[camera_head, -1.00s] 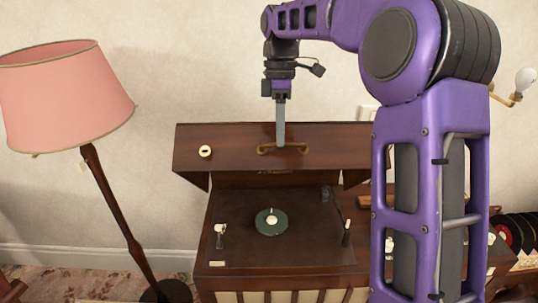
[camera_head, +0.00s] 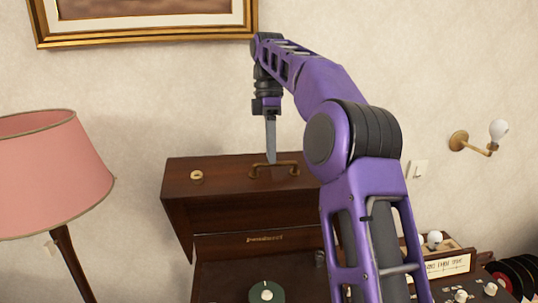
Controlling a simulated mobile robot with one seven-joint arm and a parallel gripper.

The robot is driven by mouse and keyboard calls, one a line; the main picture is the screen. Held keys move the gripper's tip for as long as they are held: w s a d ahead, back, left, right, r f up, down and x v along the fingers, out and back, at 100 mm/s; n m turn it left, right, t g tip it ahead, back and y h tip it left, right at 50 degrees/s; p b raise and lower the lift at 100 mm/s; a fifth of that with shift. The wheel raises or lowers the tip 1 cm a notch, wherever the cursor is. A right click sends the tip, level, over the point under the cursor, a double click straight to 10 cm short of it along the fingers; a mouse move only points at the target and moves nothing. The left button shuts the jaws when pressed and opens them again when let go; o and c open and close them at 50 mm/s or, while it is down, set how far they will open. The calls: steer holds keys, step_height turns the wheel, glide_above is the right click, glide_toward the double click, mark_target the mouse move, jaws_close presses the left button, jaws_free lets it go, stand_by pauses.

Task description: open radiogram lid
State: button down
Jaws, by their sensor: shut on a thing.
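A brass handle (camera_head: 293,169) is on the lid's upper part. My gripper (camera_head: 271,160) comes down from above, its narrow fingers shut on the handle's middle. The green turntable (camera_head: 267,292) shows in the open cabinet (camera_head: 215,278), cut by the bottom edge. My arm hides the lid's right end and part of the cabinet.
A pink-shaded lamp (camera_head: 50,175) stands close at left. A framed picture (camera_head: 145,38) hangs above. A wall lamp (camera_head: 478,142) and a switch (camera_head: 417,169) are on the right wall.

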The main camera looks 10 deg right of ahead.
steer(key=shift+w+d+f, duration=0.2)
steer(key=shift+w+f, duration=0.25)
steer(key=shift+f, duration=0.3)
steer(key=c, duration=1)
jaws_free()
steer(key=shift+w, duration=0.1)
steer(key=shift+o, duration=0.6)
steer(key=shift+w+f, duration=0.2)
steer(key=shift+w, duration=0.05)
steer(key=shift+s+r, duration=0.1)
